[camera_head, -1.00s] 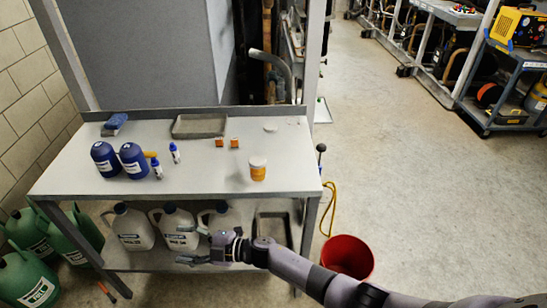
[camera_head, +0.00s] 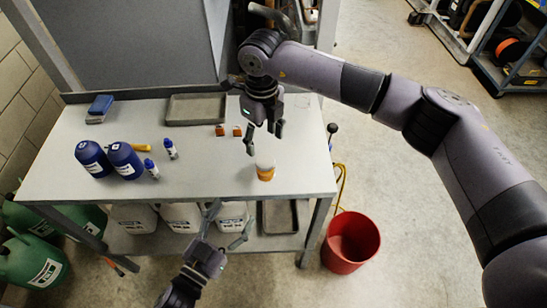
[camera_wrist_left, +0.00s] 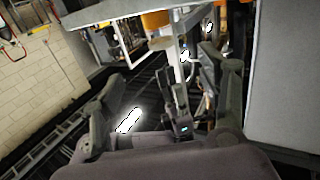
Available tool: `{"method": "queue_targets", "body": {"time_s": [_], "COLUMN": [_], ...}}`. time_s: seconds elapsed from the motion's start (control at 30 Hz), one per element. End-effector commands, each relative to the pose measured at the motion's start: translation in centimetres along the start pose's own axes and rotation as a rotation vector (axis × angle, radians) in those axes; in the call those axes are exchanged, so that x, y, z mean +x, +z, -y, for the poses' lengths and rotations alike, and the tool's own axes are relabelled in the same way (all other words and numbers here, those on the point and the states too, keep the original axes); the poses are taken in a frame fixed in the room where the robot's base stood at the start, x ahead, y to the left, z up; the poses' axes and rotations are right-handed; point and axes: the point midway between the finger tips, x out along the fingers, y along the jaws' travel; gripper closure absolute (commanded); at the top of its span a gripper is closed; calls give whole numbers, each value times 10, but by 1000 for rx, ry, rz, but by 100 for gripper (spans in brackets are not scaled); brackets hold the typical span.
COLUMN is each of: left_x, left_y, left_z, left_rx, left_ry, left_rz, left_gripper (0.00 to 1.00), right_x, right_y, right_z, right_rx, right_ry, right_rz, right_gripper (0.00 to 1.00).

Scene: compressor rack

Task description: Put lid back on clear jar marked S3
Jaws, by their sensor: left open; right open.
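A small jar (camera_head: 265,172) with orange contents and a pale upper part stands upright near the front right of the bench top (camera_head: 215,180). Its marking is too small to read. No separate lid is clearly visible; my right gripper and arm cover part of the bench behind the jar. My right gripper (camera_head: 265,139) is open and empty, pointing down, just behind and above the jar in the head view. My left gripper (camera_head: 227,225) is open and empty in front of the bench's front edge. Its open fingers also show in the left wrist view (camera_wrist_left: 165,95).
Two blue jugs (camera_head: 125,160) and two small bottles (camera_head: 151,168) stand on the left. Two small orange-brown blocks (camera_head: 220,130) and a grey tray (camera_head: 196,109) lie behind. A red bucket (camera_head: 350,240) stands right.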

Motion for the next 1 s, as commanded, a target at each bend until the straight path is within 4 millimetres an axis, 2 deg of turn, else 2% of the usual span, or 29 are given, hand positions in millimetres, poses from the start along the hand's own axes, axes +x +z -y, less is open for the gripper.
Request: {"method": "queue_targets", "body": {"time_s": [0.37,0.53,0.67,1.0], "left_x": [1,12,32,101], "left_y": [-3,-3,-4,-4], "left_z": [0,0,0,0], "left_rx": [0,-1,2,1], "left_ry": [2,1,1,1], "left_rz": [-5,-7,-9,-8], "left_gripper": [32,32,32,32], "right_x": [-2,-2,-2,-2], "right_y": [-1,-1,-1,-1], "right_z": [3,3,3,2], "right_rx": [-1,-1,-1,-1], "right_ry": [-16,-15,-14,-14], "right_rz": [-4,-3,-3,-3], "right_gripper": [40,40,40,40]}}
